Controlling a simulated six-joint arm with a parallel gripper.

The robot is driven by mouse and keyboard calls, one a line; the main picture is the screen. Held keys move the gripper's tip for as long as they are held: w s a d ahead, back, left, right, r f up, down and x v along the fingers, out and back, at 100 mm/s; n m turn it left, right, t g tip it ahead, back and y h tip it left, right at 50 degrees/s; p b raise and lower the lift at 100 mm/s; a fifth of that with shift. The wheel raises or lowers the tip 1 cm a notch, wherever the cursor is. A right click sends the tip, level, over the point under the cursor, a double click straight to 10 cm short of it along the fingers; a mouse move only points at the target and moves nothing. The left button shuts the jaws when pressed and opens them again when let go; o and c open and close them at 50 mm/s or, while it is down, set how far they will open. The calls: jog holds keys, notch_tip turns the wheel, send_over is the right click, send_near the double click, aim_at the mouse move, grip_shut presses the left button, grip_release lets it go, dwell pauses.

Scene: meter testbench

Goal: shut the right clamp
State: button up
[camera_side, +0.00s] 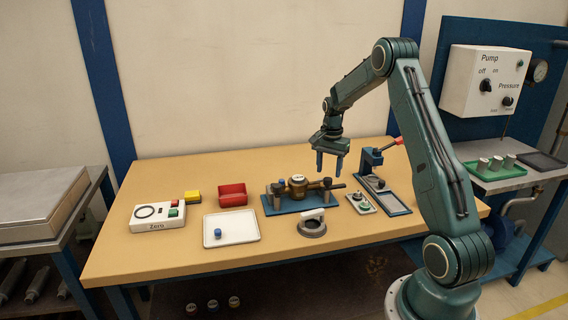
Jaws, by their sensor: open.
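A blue test fixture (284,209) stands near the middle of the table, with a brass meter with a white dial (298,179) at its centre. The right clamp (327,183) is at the fixture's right end, with a dark bar pointing right. Whether this clamp is open or shut is too small to tell. The left clamp (276,188) is at the other end. My gripper (329,172) points down with its fingers apart and empty. In the picture it is just above the right clamp; the exact gap cannot be told.
Right of the fixture are a small plate with green parts (361,203) and a blue press with a red handle (370,162). A round grey part (312,225) lies in front. A white tray (231,238), red bin (233,198) and Zero box (157,216) are left.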

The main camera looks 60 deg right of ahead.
aim_at(328, 178)
jog(key=shift+f, duration=1.65)
jog(key=c, duration=1)
